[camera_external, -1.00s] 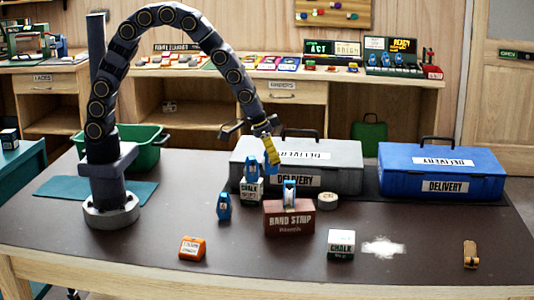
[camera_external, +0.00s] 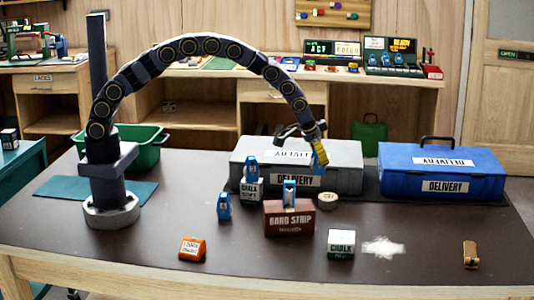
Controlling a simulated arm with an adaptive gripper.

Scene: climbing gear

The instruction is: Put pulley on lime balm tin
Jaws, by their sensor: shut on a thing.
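My gripper (camera_external: 320,146) is shut on a small blue thing (camera_external: 320,160), which looks like the pulley, in front of the grey delivery case. It is held in the air above a small round pale tin (camera_external: 327,200) on the dark tabletop. The tin's label is too small to read, so I cannot tell for sure that it is the lime balm tin. Similar blue pieces stand on the chalk box (camera_external: 250,190), on the brown strip box (camera_external: 289,218) and on the table (camera_external: 224,207).
A grey delivery case (camera_external: 345,178) stands close behind the tin, and a blue one (camera_external: 440,172) stands to its right. A white chalk box (camera_external: 341,244), an orange box (camera_external: 192,249) and a brown item (camera_external: 470,255) lie nearer the front. White powder (camera_external: 383,248) marks the table.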

